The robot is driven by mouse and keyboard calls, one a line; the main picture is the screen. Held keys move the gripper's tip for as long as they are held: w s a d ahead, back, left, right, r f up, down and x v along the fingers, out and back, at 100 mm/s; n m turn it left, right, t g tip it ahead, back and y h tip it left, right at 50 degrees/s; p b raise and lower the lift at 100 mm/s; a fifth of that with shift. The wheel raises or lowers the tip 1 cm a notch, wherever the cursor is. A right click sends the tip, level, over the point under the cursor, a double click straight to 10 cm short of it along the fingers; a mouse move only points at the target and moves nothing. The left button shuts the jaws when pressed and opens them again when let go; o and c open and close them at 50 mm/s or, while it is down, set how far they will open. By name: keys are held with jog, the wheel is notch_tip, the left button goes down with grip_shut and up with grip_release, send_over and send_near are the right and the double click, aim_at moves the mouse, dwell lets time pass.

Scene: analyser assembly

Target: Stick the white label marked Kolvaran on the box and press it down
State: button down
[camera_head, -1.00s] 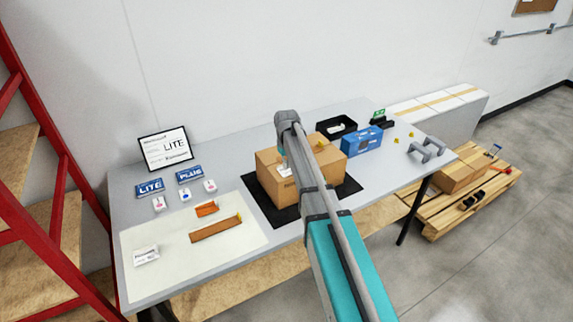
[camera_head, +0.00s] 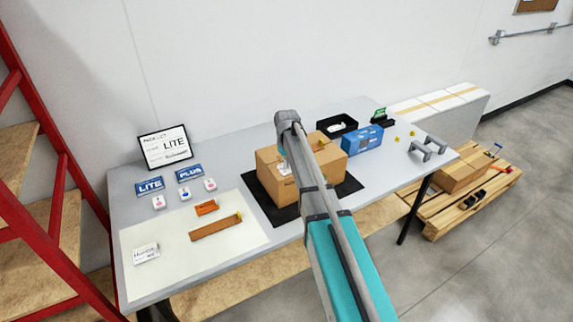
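The brown cardboard box (camera_head: 270,178) stands closed on a black mat (camera_head: 262,210) in the middle of the table. My arm crosses in front of it and hides its middle. A small white patch (camera_head: 283,168) shows at the box's front, just left of my arm; I cannot tell whether it is the label or whether it is stuck down. Another white label (camera_head: 146,253) lies on the pale sheet at the left; its print is too small to read surely. My gripper is hidden behind my own arm, near the box.
Orange and brown strips (camera_head: 216,227) lie on the pale sheet. A black tray (camera_head: 337,126) and a blue box (camera_head: 361,142) stand right of the box.

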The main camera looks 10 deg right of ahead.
jog(key=shift+f, duration=0.25)
dwell(0.3)
jog(key=shift+r, duration=0.15)
dwell(0.4)
jog(key=shift+r+p, duration=2.8)
jog(key=shift+r, duration=0.1)
jog(key=s+m, duration=0.3)
jog(key=s, duration=2.6)
jog(key=shift+f+m, duration=0.15)
jog(key=shift+m, duration=0.15)
